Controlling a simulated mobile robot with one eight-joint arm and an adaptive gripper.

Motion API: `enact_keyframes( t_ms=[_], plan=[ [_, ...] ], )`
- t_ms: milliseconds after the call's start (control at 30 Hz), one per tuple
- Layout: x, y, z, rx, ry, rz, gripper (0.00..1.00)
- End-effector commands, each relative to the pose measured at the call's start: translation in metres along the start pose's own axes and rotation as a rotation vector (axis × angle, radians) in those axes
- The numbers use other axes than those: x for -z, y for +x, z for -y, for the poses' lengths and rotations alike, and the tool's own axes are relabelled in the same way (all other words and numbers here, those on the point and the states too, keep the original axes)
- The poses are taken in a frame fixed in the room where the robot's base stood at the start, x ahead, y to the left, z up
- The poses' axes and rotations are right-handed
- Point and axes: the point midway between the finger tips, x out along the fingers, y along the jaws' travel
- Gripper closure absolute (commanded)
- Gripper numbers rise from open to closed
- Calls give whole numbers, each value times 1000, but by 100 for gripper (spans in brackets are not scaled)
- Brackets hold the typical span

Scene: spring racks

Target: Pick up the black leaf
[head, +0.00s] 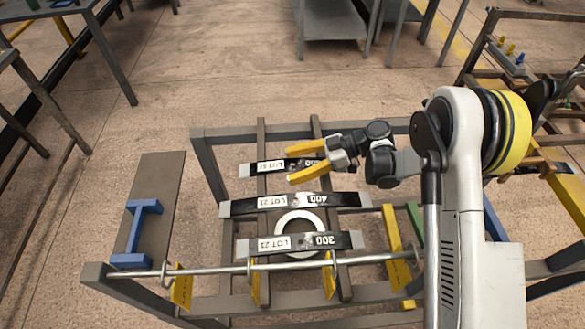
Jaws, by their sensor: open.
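Three dark leaves lie crosswise on the rack, each with white "LOT 21" style labels and grey ends. The far leaf (247,170) is partly hidden by my gripper, and its number is hard to read. The middle leaf (245,206) is marked 400. The near leaf (330,241) is marked 300. I cannot tell from colour which single one is the black leaf. My gripper (277,166) has two yellow fingers spread apart around the far leaf's middle as seen from above. Nothing shows held between them; whether they touch the leaf is unclear.
The grey rack frame (225,132) carries the leaves on two rails. A white ring (300,220) sits between the middle and near leaves. A metal rod (210,270) with yellow plates (392,240) crosses the front.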

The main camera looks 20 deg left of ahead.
Motion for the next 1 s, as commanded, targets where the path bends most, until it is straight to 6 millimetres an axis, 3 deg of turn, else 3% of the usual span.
enact_keyframes(
  t_ms=[133, 300, 367, 767, 1000],
  plan=[
    [1, -1, 0, -1, 0, 0, 33],
    [1, -1, 0, 0, 0, 0, 85],
    [1, -1, 0, 0, 0, 0, 99],
    [4, -2, 0, 0, 0, -1, 100],
    [24, -11, 0, 0, 0, -1, 100]
  ],
)
